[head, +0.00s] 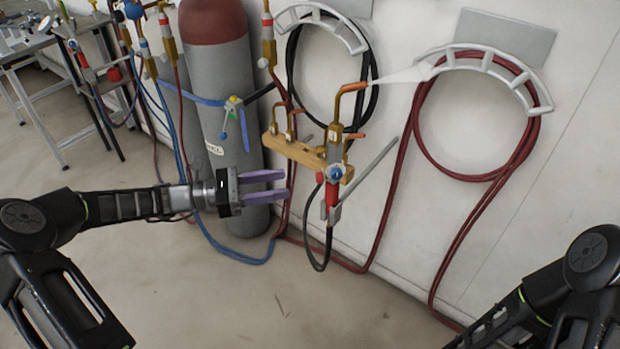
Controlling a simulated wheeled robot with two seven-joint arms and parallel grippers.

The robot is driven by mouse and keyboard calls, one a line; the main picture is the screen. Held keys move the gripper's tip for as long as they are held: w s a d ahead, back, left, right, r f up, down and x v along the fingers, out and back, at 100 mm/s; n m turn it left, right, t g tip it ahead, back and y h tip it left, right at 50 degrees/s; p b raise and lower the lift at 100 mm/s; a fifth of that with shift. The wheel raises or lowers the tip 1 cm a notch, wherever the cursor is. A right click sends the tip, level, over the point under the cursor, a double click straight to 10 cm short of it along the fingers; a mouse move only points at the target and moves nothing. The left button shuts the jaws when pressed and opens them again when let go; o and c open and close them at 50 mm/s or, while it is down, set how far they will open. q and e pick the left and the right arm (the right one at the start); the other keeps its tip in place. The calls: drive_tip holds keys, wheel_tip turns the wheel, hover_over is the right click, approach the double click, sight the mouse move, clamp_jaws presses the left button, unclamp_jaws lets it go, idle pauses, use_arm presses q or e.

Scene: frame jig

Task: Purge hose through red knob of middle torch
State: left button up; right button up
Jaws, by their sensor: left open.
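A brass torch (335,146) with a copper bent tip and red handle (333,195) stands upright at a yellow bracket (290,150) in front of the wall. It carries a blue knob (335,173) and a small red knob (319,177) on its left side. A pale cone (405,75) extends right from its tip. I cannot tell for certain that this is the middle torch. My left gripper (286,185) is open and empty, its purple fingers pointing right, a little left of the red knob and apart from it. My right gripper is out of view.
A grey cylinder with a red top (212,25) stands behind my left gripper. Dark red hose (470,175) and black hose (288,62) hang from wall racks. Blue hose (225,250) lies on the floor. More torches (140,40) stand at upper left. The front floor is clear.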

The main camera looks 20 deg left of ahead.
sight(320, 177)
use_arm(q)
drive_tip(key=x, duration=0.8)
drive_tip(key=shift+c, duration=0.5)
drive_tip(key=shift+a, duration=0.1)
clamp_jaws()
